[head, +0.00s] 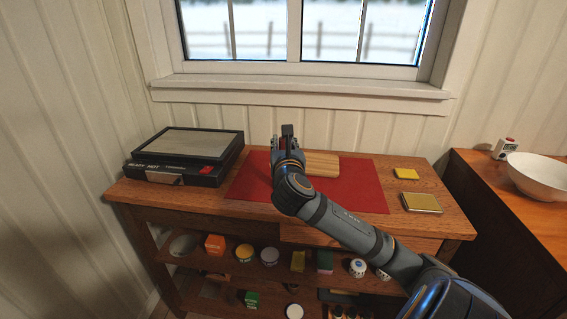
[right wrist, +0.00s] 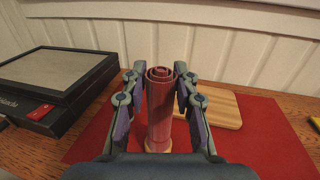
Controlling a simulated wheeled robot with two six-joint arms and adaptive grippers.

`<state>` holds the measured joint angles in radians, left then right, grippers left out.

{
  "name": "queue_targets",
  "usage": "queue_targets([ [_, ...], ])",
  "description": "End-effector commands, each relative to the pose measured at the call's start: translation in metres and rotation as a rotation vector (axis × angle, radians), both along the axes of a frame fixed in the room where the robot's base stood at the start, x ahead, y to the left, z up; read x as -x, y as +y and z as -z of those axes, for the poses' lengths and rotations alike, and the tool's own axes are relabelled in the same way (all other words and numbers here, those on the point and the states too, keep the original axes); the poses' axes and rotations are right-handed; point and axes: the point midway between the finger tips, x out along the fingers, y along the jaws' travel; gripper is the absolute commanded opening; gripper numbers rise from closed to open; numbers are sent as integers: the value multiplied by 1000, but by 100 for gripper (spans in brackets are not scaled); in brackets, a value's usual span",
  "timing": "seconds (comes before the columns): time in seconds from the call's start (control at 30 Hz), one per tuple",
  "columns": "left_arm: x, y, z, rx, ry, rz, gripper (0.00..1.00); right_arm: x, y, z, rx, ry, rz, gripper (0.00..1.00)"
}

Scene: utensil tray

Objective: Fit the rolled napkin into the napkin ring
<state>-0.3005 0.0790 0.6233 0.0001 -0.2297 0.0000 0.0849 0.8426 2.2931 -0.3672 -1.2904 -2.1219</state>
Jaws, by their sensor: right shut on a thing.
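The rolled napkin (right wrist: 160,105) is pinkish red and stands upright, its spiral end up, between the fingers of my right gripper (right wrist: 160,90) in the right wrist view. The gripper is shut on it. A pale wood-coloured rim, likely the napkin ring (right wrist: 158,146), shows at the napkin's lower end. How far the napkin sits in it cannot be told. In the head view my right gripper (head: 286,143) is over the back of the red mat (head: 345,192) and hides most of the napkin and the ring. My left gripper is not in view.
A wooden board (head: 322,160) lies on the mat just right of the gripper. A black flat-topped box (head: 190,150) stands at the left. A yellow pad (head: 406,174) and a gold tin (head: 422,203) lie at the right. The mat's right part is clear.

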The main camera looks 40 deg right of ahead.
Motion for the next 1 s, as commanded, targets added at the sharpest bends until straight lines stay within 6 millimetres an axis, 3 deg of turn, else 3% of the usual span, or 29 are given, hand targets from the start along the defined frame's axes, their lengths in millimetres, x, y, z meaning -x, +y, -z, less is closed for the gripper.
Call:
queue_targets([
  [0.3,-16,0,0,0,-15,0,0,-10,-7,15,1,-1,0,0],
  [0.4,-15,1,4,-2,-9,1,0,-15,-11,30,-1,2,0,0],
  [0.53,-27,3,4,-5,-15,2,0,-14,-11,52,-1,2,-1,0],
  [0.87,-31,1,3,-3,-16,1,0,-14,-11,54,1,0,-1,0],
  [0.9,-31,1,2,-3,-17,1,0,-14,-11,55,2,-1,-1,30],
  [1.0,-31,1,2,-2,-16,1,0,-14,-11,54,2,-1,-1,44],
])
